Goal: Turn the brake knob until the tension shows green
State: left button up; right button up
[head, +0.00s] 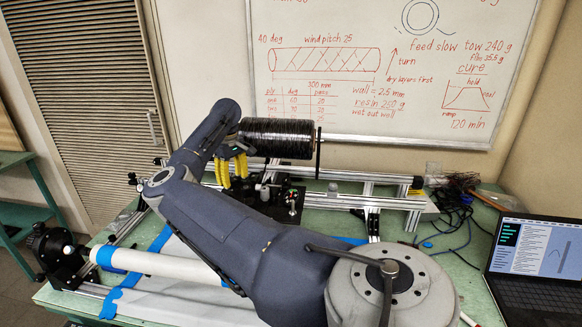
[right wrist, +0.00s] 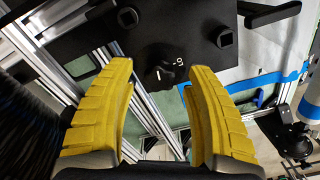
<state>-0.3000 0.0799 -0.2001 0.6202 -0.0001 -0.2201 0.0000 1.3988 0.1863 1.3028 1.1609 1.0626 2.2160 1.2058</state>
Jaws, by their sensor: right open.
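My right gripper (head: 231,184) has thick yellow fingers and points down beside the black tow spool (head: 280,138), at the left end of a black plate (head: 284,206) on the winding frame. In the right wrist view the fingers (right wrist: 160,70) are open and apart, with nothing held. A small dark knob (right wrist: 167,76) with white marks on the plate shows between and beyond the fingertips; I take it for the brake knob. Its exact setting is too small to read. In the head view it is hidden or too small to pick out. I see no green tension reading. My left gripper is not in view.
Aluminium rails (head: 345,198) run across the green table. A white tube (head: 155,263) with blue tape lies in front at left, joined to a black motor unit (head: 60,255). Loose cables (head: 455,190) and a laptop (head: 535,265) are at right.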

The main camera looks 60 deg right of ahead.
jog(key=shift+r, duration=2.85)
